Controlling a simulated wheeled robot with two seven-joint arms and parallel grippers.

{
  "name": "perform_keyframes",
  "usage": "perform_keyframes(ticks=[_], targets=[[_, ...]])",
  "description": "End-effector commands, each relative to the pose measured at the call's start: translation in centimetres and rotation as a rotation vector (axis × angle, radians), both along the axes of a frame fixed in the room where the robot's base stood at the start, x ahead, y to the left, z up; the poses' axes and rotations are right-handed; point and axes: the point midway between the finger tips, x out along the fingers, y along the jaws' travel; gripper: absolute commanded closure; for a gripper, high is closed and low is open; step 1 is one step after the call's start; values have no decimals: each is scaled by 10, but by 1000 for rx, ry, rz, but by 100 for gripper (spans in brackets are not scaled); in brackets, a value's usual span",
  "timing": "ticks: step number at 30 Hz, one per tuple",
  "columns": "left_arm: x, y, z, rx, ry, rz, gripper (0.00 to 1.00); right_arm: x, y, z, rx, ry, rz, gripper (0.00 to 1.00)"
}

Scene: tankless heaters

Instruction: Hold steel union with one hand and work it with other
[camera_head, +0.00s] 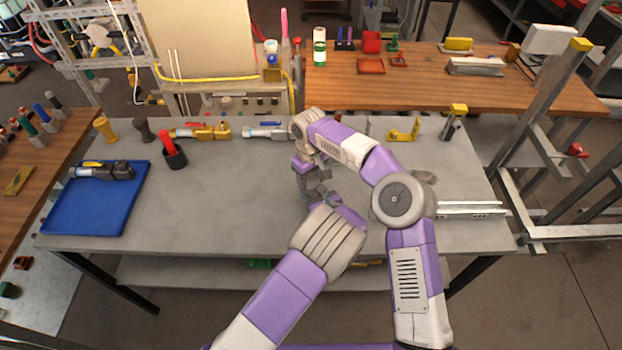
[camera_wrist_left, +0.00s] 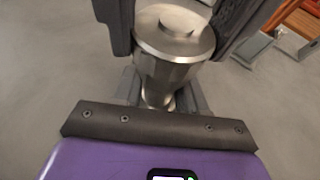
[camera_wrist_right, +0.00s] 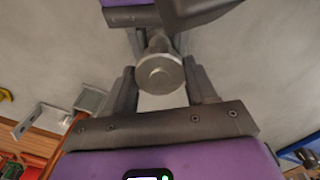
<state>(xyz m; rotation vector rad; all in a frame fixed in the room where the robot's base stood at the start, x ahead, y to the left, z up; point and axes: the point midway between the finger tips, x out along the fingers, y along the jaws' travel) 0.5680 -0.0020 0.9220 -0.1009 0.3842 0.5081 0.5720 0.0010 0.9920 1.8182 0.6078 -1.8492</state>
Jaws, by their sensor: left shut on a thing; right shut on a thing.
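The steel union is a shiny round metal fitting that shows in the left wrist view (camera_wrist_left: 172,45) and in the right wrist view (camera_wrist_right: 160,73). My left gripper (camera_wrist_left: 168,95) is shut on it, with its fingers on either side of the fitting. My right gripper (camera_wrist_right: 160,50) is shut on the same union from the other end. In the head view both grippers meet above the middle of the grey table, and my right gripper (camera_head: 312,178) shows best. The union is mostly hidden there by the fingers and wrists.
The grey workbench (camera_head: 225,190) is clear left of my arms. A blue tray (camera_head: 110,208) with a dark fitting lies at left, near a black cup (camera_head: 174,158) with a red handle. Valves line the back edge. Metal rails (camera_head: 470,210) lie at right.

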Motion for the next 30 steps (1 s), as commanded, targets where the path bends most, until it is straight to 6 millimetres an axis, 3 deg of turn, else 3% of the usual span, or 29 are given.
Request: perform_keyframes(ticks=[30], targets=[[0, 0, 1, 0, -2, 0, 100, 1, 1, 26, 0, -2, -1, 80]])
